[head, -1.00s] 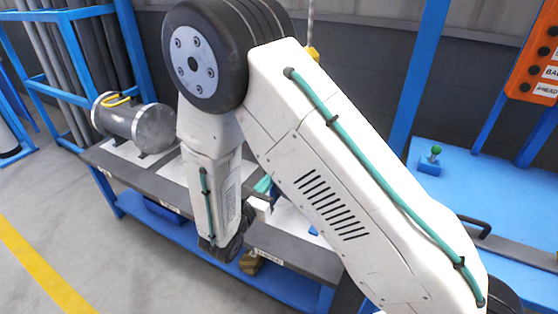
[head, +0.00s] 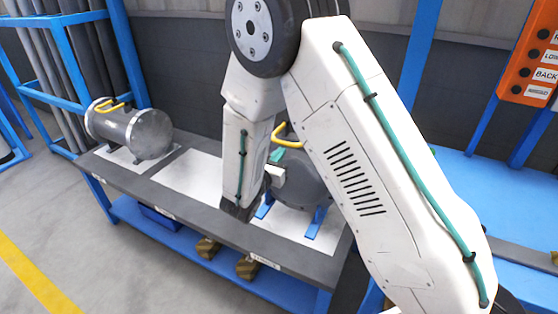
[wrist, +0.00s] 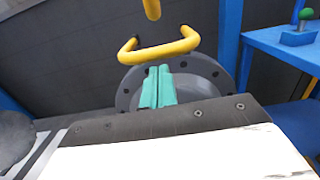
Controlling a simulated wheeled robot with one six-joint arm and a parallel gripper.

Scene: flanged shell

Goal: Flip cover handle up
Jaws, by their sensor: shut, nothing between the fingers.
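The grey shell (head: 300,178) on the right of the bench is partly hidden behind my arm in the head view. Its yellow handle (head: 284,134) shows above my gripper. In the wrist view, the round grey cover (wrist: 205,72) with bolt holes faces me, and the yellow U-shaped handle (wrist: 160,48) shows above it. My gripper (wrist: 158,88) has teal fingers, shut together and empty. They point at the cover, just below the handle in the picture; I cannot tell whether they touch. The fingers (head: 277,155) are small in the head view.
A second grey shell (head: 140,132) with a yellow handle lies at the bench's left end. The bench (head: 180,202) has a bare white panel (head: 188,172) between the shells. Blue posts and a blue table (head: 480,185) stand right. An orange button panel (head: 530,60) hangs at upper right.

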